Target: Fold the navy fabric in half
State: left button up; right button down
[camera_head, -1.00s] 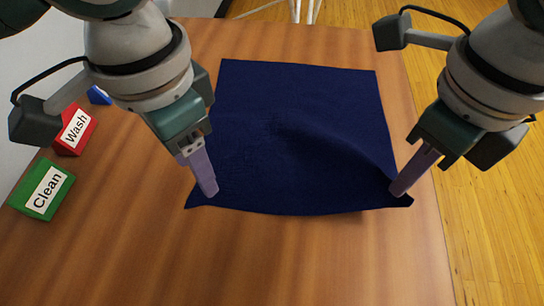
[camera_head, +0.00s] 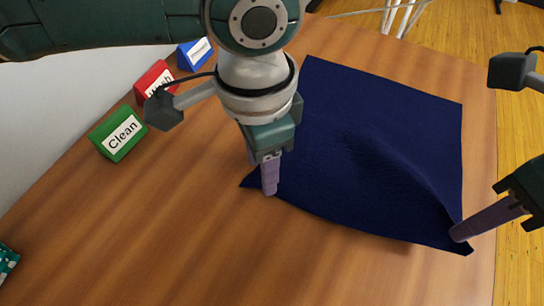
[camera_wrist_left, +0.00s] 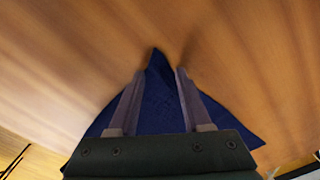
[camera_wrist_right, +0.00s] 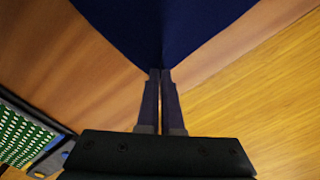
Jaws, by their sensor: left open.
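The navy fabric (camera_head: 370,150) lies unfolded on the wooden table, with a raised ridge running toward its near right corner. My left gripper (camera_head: 269,190) is at the near left corner. In the left wrist view its fingers (camera_wrist_left: 160,85) are apart, with the fabric's corner (camera_wrist_left: 157,75) between them. My right gripper (camera_head: 460,234) is at the near right corner, which is lifted a little. In the right wrist view its fingers (camera_wrist_right: 161,75) are closed together at the fabric's corner (camera_wrist_right: 160,35).
Green "Clean" (camera_head: 118,134), red (camera_head: 154,82) and blue (camera_head: 195,53) label blocks stand along the table's left side. A green patterned item (camera_head: 6,262) shows at the left edge. The near part of the table (camera_head: 200,240) is clear. Wooden floor lies beyond the right edge.

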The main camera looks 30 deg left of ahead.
pick_arm(q)
jog(key=shift+a, duration=0.1)
grip_shut()
dwell(0.4)
dwell(0.3)
jog(key=shift+r, duration=2.5)
